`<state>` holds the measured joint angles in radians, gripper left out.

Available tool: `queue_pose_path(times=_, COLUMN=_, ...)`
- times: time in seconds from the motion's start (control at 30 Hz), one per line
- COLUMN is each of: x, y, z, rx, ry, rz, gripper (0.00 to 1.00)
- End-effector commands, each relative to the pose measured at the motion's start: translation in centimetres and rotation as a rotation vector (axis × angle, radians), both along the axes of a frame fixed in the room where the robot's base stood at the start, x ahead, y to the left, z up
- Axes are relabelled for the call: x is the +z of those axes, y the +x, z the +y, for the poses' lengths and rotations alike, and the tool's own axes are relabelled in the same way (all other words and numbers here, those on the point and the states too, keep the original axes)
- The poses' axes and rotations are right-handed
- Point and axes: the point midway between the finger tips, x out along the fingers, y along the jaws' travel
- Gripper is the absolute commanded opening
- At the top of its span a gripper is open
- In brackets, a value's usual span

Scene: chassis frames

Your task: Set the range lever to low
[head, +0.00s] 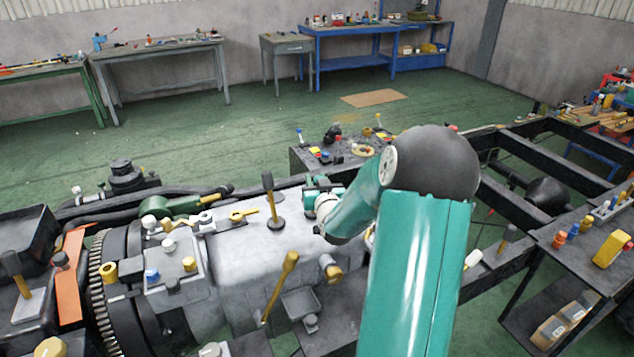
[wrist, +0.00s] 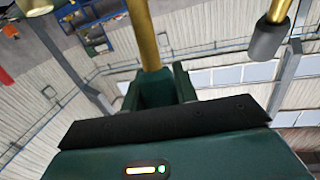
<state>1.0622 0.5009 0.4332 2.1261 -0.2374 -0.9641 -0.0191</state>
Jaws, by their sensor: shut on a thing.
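In the wrist view my gripper (wrist: 157,86) is shut on a gold lever shaft (wrist: 145,35), which stands between its two green fingers. The end of this shaft runs out of the picture at the top. In the head view my gripper (head: 318,190) is small, above the right part of the grey gearbox housing (head: 228,262), and my arm partly covers that area. I cannot make out the held shaft there. I see no label naming the range lever. A gold lever with a dark knob (head: 269,190) and an all-yellow lever (head: 280,285) stand to the left of my gripper.
A second gold shaft with a dark grey end (wrist: 266,40) is close to my gripper at upper right in the wrist view. Yellow and blue caps sit on the block (head: 172,290) on the housing. A black chassis rail (head: 560,165) runs right. Open green floor lies behind.

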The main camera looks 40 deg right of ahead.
Motion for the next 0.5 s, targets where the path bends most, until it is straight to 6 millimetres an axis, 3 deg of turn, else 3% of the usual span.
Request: queue_pose_path(times=0.5, x=0.0, y=4.0, z=-1.0, rx=0.003, ry=0.089, rz=0.307, gripper=0.0)
